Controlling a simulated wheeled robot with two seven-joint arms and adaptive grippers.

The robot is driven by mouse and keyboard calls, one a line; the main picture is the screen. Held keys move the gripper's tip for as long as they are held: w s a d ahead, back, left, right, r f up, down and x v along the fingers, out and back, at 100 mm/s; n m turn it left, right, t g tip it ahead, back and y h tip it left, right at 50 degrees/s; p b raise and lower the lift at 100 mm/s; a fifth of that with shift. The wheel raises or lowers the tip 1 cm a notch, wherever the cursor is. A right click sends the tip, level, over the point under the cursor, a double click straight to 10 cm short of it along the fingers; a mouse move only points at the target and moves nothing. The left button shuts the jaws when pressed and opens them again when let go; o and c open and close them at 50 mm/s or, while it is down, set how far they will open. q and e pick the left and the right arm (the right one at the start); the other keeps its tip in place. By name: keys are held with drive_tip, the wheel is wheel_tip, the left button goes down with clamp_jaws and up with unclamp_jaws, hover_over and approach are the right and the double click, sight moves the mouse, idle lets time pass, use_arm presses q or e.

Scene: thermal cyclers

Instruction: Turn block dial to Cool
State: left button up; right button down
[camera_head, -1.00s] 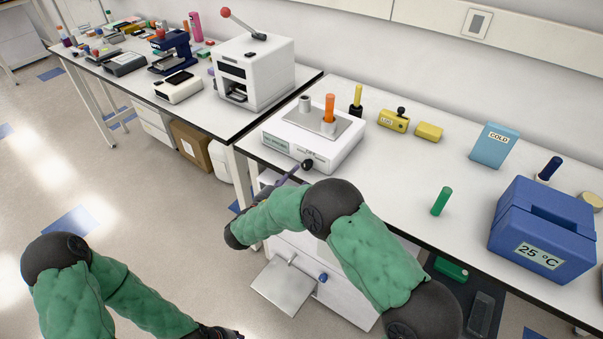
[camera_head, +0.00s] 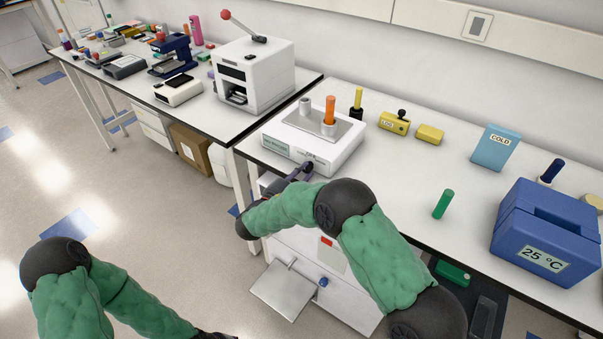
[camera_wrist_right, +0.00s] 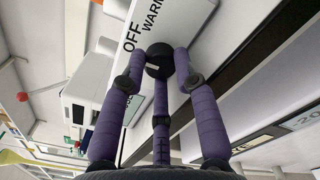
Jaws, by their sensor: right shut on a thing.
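The white block unit (camera_head: 330,151) stands at the near left corner of the right bench, with a grey top plate and an orange-capped tube. Its round black dial (camera_wrist_right: 158,62) is on the front face. My right gripper (camera_wrist_right: 160,68) is shut on the dial, with purple fingers around it. The words OFF and WARM show beside the dial in the right wrist view; I cannot see a Cool mark or read the pointer clearly. In the head view my right gripper (camera_head: 300,173) covers the dial. My left gripper (camera_head: 217,334) barely shows at the bottom edge.
A white press with a red-knobbed lever (camera_head: 254,75) stands on the left bench. The right bench holds a yellow LOW box (camera_head: 393,124), a blue COLD box (camera_head: 495,148), a green tube (camera_head: 443,204) and a blue 25 °C box (camera_head: 545,235). An open plate (camera_head: 283,290) juts out below the bench.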

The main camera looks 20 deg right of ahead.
drive_tip(key=n+p, duration=0.3)
drive_tip(key=shift+r, duration=0.3)
drive_tip(key=n+p, duration=0.1)
drive_tip(key=n, duration=0.1)
drive_tip(key=shift+f+n+p, duration=0.1)
drive_tip(key=shift+n+p, duration=0.2)
drive_tip(key=c, duration=0.9)
unclamp_jaws()
drive_tip(key=shift+c, duration=0.2)
drive_tip(key=shift+f, duration=0.1)
drive_tip(key=shift+f, duration=0.15)
